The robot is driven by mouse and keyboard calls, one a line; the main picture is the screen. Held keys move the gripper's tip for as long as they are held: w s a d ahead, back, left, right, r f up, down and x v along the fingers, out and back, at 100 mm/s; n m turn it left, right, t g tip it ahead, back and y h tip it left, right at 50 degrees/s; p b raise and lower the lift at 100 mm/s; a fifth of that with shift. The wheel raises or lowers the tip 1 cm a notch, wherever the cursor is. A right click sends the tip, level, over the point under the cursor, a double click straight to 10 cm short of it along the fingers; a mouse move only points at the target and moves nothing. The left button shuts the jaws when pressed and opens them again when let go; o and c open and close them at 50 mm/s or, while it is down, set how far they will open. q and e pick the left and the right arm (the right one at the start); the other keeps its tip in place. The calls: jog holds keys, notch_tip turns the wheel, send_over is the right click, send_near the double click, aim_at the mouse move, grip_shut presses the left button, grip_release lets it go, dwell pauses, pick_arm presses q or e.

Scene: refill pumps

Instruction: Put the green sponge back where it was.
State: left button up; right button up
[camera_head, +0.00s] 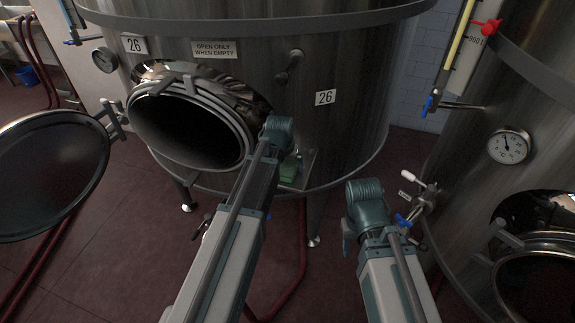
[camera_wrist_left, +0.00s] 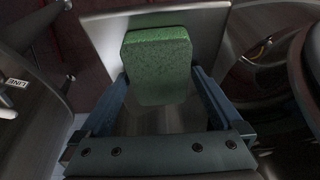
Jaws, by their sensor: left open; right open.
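The green sponge (camera_wrist_left: 158,62) lies on a small steel shelf (camera_wrist_left: 101,28) on the front of tank 26. It also shows in the head view (camera_head: 289,170), partly behind my left wrist. My left gripper (camera_wrist_left: 158,82) is open, with one finger on each side of the sponge's near part. I cannot tell whether the fingers touch it. In the head view its fingers are mostly hidden by the arm. My right gripper (camera_head: 348,238) is largely hidden behind its own wrist, low between the two tanks, away from the sponge and open.
The round manway (camera_head: 190,128) of tank 26 is open left of the shelf, its door (camera_head: 50,175) swung out to the left. A second tank (camera_head: 470,160) with a dial gauge and a valve stands close beside my right arm. A red hose (camera_head: 300,260) runs below the shelf.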

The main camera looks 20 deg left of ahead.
pick_arm(q)
jog(key=p+v, duration=1.1)
jog(key=v, duration=0.1)
jog(key=s+d+m+g, duration=0.1)
jog(key=s+d+g, duration=0.1)
jog(key=s+d, duration=0.4)
jog(key=s+d+m+g+y, duration=0.1)
jog(key=s+d, duration=0.6)
jog(key=s, duration=0.7)
jog(key=shift+d+f+m+g, duration=0.2)
jog(key=shift+f+m+g, duration=0.3)
jog(key=shift+m, duration=0.2)
jog(key=shift+s, duration=0.15)
